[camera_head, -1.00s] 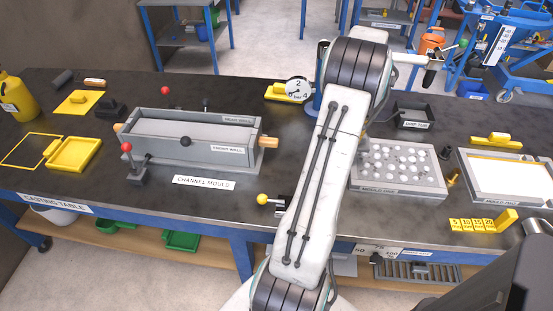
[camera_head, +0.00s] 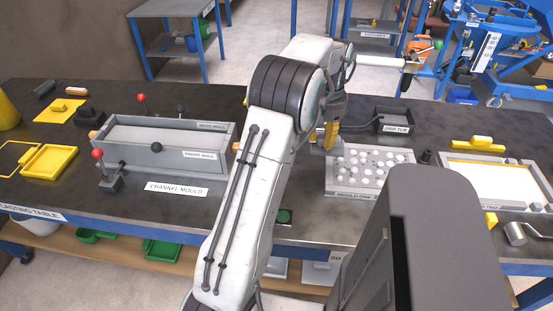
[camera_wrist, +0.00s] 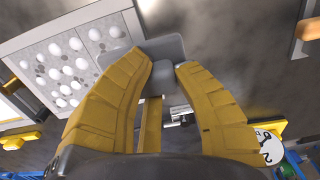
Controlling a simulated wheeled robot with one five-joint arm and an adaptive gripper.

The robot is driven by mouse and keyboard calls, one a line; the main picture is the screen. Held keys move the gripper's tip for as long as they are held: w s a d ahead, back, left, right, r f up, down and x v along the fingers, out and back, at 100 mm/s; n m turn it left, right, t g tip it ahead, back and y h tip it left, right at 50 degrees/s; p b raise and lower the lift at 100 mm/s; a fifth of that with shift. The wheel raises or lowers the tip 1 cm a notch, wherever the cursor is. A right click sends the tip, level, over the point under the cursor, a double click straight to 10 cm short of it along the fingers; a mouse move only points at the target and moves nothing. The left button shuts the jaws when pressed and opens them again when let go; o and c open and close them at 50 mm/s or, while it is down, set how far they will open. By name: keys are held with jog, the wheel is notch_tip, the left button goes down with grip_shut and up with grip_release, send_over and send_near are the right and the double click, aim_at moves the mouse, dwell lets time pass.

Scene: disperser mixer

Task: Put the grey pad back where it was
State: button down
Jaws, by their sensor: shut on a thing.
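The grey pad (camera_wrist: 168,46) shows in the wrist view as a flat grey plate with a small grey grip. My gripper (camera_wrist: 163,70) is shut on that grip, one yellow finger on each side. In the head view my gripper (camera_head: 332,134) is at the left edge of the mould of white lumps (camera_head: 370,165), mostly hidden behind my arm. A bit of the pad (camera_head: 323,146) seems to show below the fingers. In the wrist view the pad overlaps the mould's corner. I cannot tell its height above the table.
The drip tub (camera_head: 395,122) stands behind the mould. The channel mould (camera_head: 165,140) with red-knobbed levers stands left. A yellow tray (camera_head: 49,162) and a yellow outline (camera_head: 14,155) lie far left. A second mould (camera_head: 495,180) is right. The dark tabletop (camera_head: 255,190) is partly bare.

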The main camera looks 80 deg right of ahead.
jog(key=w+d+f+p, duration=0.1)
jog(key=w+f, duration=0.1)
jog(key=w, duration=0.1)
jog(key=w+d+f+p, duration=0.1)
jog(key=w+f+p, duration=0.1)
jog(key=w, duration=0.2)
jog(key=w+d+f+p, duration=0.1)
jog(key=w+f, duration=0.1)
jog(key=w, duration=0.1)
jog(key=shift+w+d+f+p, duration=0.2)
jog(key=shift+w+f+p, duration=0.1)
jog(key=shift+w, duration=0.05)
notch_tip(320, 180, down, 3)
jog(key=p, duration=0.3)
jog(key=shift+r, duration=0.1)
jog(key=shift+f+p, duration=0.45)
jog(key=shift+f, duration=0.2)
jog(key=shift+f, duration=0.1)
jog(key=shift+f, duration=0.1)
jog(key=c, duration=1.1)
grip_release()
jog(key=shift+o, duration=0.2)
